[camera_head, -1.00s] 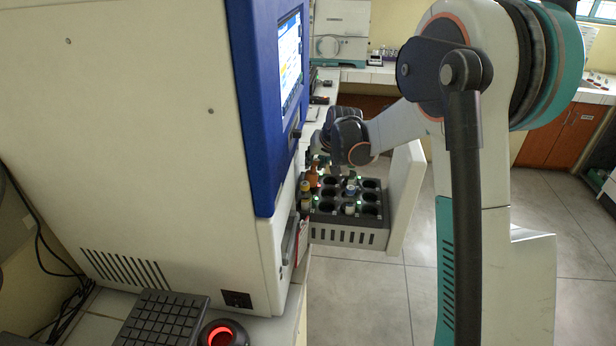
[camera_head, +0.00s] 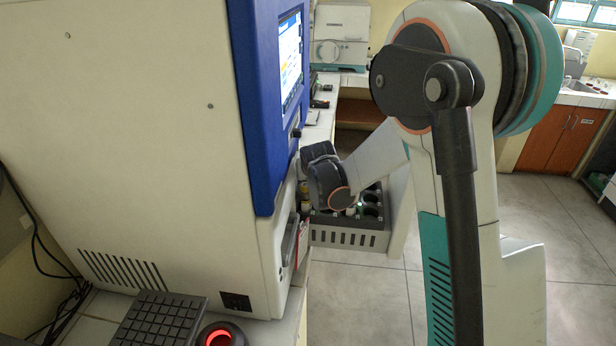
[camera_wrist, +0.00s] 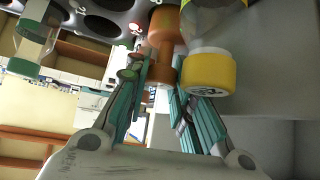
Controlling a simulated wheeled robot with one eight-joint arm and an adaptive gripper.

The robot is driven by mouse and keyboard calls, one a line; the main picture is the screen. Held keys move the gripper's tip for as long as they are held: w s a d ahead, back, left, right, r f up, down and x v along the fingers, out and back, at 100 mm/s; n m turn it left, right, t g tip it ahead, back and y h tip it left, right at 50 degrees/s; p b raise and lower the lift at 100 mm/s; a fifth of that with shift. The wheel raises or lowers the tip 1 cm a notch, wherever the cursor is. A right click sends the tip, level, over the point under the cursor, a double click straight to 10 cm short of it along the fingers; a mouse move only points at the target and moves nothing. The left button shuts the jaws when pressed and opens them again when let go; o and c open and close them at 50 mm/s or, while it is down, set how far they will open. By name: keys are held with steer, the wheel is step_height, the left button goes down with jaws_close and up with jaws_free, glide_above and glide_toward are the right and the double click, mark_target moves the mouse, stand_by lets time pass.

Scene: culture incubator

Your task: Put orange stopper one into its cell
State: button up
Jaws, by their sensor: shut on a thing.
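In the wrist view an orange-brown stopper (camera_wrist: 160,62) sits between the two teal fingers of my gripper (camera_wrist: 158,78), which is shut on it. A wider orange part lies just beyond it, close to the dark holder (camera_wrist: 95,8) with round cells. I cannot tell whether the held piece is inside a cell or clear of it. In the head view my wrist covers the gripper, the stopper and much of the holder in the open drawer (camera_head: 343,238).
A yellow-capped bottle (camera_wrist: 208,72) stands right beside the right finger. A clear tube with a green end (camera_wrist: 30,45) is at the left. In the head view the white incubator body (camera_head: 140,150) borders the drawer on the left; a few dark cells show at its right.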

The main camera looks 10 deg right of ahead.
steer(key=shift+w+f, duration=0.1)
steer(key=shift+f, duration=0.05)
steer(key=shift+f+b, duration=0.5)
steer(key=shift+b, duration=0.15)
steer(key=o, duration=0.7)
steer(key=shift+r, duration=0.2)
steer(key=shift+r+p, duration=0.25)
steer(key=shift+p, duration=0.2)
steer(key=s+r+p, duration=0.1)
steer(key=s+r, duration=0.4)
steer(key=s, duration=0.3)
steer(key=s+r+g+p, duration=0.1)
steer(key=s+r, duration=0.5)
steer(key=s, duration=0.3)
steer(key=s+r+p, duration=0.1)
steer(key=s+r, duration=0.4)
steer(key=s, duration=0.3)
steer(key=shift+n+g+y, duration=0.5)
steer(key=shift+n, duration=0.1)
steer(key=s, duration=0.5)
steer(key=s+f, duration=0.1)
steer(key=s, duration=0.9)
steer(key=shift+s+f, duration=0.15)
steer(key=shift+s, duration=0.1)
